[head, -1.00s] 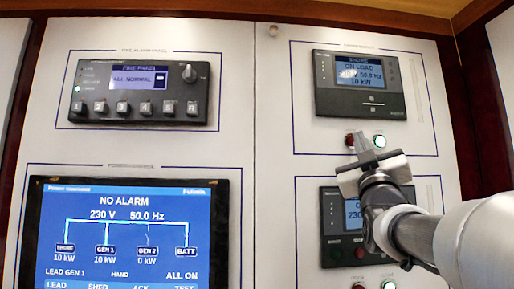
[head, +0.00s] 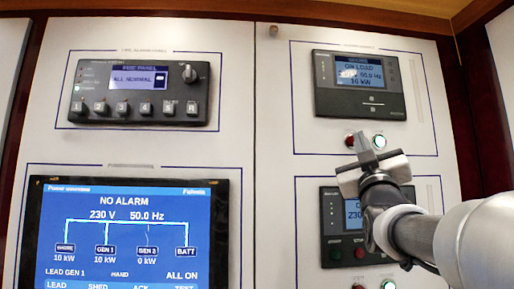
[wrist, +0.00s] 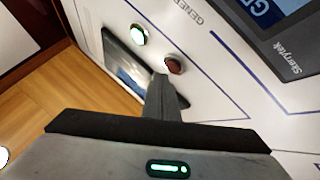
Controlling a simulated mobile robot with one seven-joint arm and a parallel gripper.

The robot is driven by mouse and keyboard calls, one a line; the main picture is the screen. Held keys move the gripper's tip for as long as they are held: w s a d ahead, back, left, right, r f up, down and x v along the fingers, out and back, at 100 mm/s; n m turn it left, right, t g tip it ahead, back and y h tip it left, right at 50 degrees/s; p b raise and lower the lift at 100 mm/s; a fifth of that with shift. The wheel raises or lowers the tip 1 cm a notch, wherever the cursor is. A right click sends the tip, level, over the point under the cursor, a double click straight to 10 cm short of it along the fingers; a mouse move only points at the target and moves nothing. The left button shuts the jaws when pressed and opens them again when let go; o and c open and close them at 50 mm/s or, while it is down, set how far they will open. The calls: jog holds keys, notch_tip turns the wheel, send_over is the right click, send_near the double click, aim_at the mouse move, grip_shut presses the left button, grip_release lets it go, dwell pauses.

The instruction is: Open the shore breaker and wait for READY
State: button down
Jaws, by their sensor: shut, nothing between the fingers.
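The upper right controller (head: 360,86) reads ON LOAD, 50.0 Hz and 10 kW; its top line is too small to read surely. Below it are a dark red button (head: 349,140) and a lit green button (head: 379,141). My gripper (head: 364,143) is shut and empty, its tip in front of the gap between them. In the wrist view the shut fingers (wrist: 162,95) end close beside the red button (wrist: 173,65), with the green button (wrist: 138,34) further off; I cannot tell whether they touch. The overview screen (head: 122,235) shows NO ALARM and SHORE 10 kW. No READY is legible.
A lower controller (head: 335,225) with its own buttons is partly hidden behind my arm. A fire panel (head: 140,90) reading ALL NORMAL is at upper left. A wooden floor (wrist: 60,90) shows in the wrist view.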

jog(key=shift+w, duration=0.15)
dwell(0.4)
jog(key=shift+w+b, duration=0.3)
jog(key=shift+w, duration=0.4)
dwell(0.7)
jog(key=shift+s+b, duration=0.15)
jog(key=shift+b, duration=0.15)
jog(key=shift+s+b, duration=0.6)
jog(key=shift+s, duration=0.1)
